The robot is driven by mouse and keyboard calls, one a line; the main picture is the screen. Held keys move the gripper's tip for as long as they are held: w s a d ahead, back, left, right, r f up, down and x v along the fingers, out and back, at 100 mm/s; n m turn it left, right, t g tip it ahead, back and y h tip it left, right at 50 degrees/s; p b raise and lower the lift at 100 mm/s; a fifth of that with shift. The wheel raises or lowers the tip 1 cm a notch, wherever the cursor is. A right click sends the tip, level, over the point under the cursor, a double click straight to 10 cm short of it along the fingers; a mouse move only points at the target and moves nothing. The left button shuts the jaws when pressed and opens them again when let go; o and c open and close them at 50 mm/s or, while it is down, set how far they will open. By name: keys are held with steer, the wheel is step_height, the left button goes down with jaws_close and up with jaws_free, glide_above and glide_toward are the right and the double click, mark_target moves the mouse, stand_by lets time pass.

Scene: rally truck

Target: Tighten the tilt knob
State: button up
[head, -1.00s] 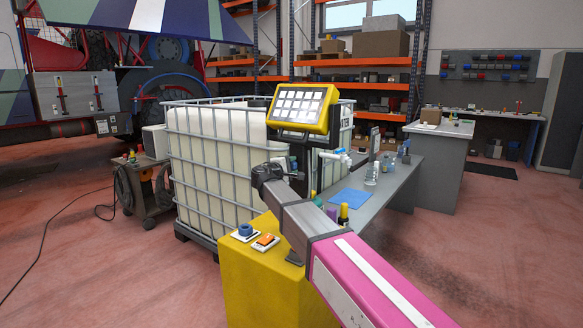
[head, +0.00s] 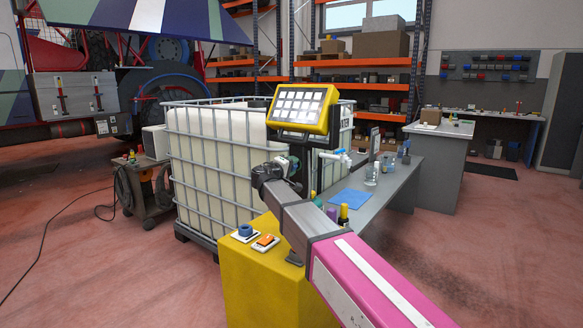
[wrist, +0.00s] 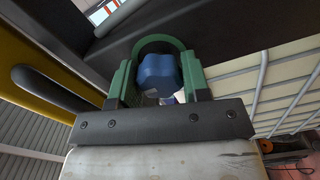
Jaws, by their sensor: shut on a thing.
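The yellow work lamp (head: 302,107) with its lit panel sits on a dark bracket above the tank's corner. The tilt knob (wrist: 157,74) is blue and lobed, and in the wrist view it sits against a dark bar (wrist: 190,24). My gripper (wrist: 160,82) has green fingers on both sides of the knob and is shut on it. In the head view my gripper (head: 288,163) is just below the lamp, beside the bracket, and the knob is hidden there by my wrist.
A caged white water tank (head: 225,160) stands behind and left of my arm. A yellow pedestal (head: 250,285) with a blue and an orange control is below it. A grey bench (head: 400,180) with bottles and a blue mat (head: 351,197) is on the right. Open floor lies on both sides.

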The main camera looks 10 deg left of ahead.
steer(key=shift+s+f, duration=0.1)
steer(key=o, duration=0.9)
steer(key=shift+o, duration=0.2)
steer(key=v, duration=1)
steer(key=shift+s+a, duration=0.2)
steer(key=shift+s, duration=0.15)
